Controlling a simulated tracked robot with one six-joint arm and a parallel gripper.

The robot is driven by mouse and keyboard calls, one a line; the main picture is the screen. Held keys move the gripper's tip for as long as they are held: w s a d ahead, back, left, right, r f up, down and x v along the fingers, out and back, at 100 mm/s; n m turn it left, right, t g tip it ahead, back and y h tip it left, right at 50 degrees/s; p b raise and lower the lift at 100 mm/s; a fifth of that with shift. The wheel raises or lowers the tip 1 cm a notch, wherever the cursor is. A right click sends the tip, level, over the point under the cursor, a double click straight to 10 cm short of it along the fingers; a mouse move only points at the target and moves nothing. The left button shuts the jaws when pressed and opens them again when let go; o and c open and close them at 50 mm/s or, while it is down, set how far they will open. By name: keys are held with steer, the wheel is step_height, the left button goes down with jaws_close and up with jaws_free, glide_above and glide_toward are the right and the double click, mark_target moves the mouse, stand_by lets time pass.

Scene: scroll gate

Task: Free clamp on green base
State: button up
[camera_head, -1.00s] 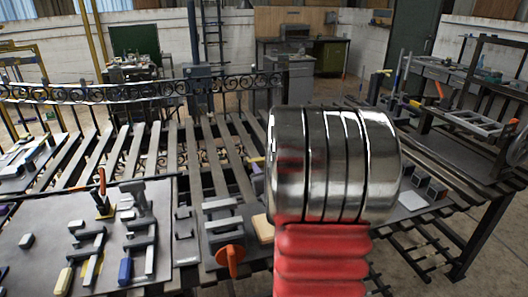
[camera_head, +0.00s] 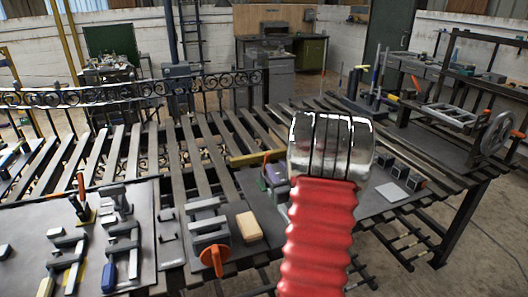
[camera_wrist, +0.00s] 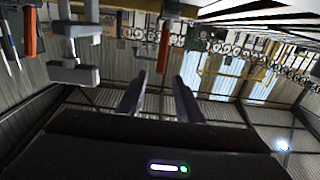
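A clamp with a red lever (camera_head: 82,198) stands on a small yellowish base on the left grey board. Just left of my arm, a small object with purple and green parts (camera_head: 276,178) stands near a yellow bar, with a red upright part beside it; my arm partly hides it. I cannot tell for certain which clamp has the green base. My gripper (camera_wrist: 159,98) shows two dark fingers spread apart with nothing between them. In the head view, my arm hides the gripper. A grey clamp (camera_wrist: 75,48) and an orange-red handle (camera_wrist: 163,45) appear beyond the fingers in the wrist view.
The slatted bench carries grey clamps with yellow and blue handles, one clamp with an orange knob (camera_head: 213,260), and a tan block (camera_head: 248,227). Small dark blocks and a pale plate (camera_head: 392,194) lie right of my arm. The scroll gate (camera_head: 140,92) spans the back left.

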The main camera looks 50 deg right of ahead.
steer(key=x, duration=1.3)
steer(key=shift+w, duration=0.25)
steer(key=shift+d, duration=0.1)
jaws_close()
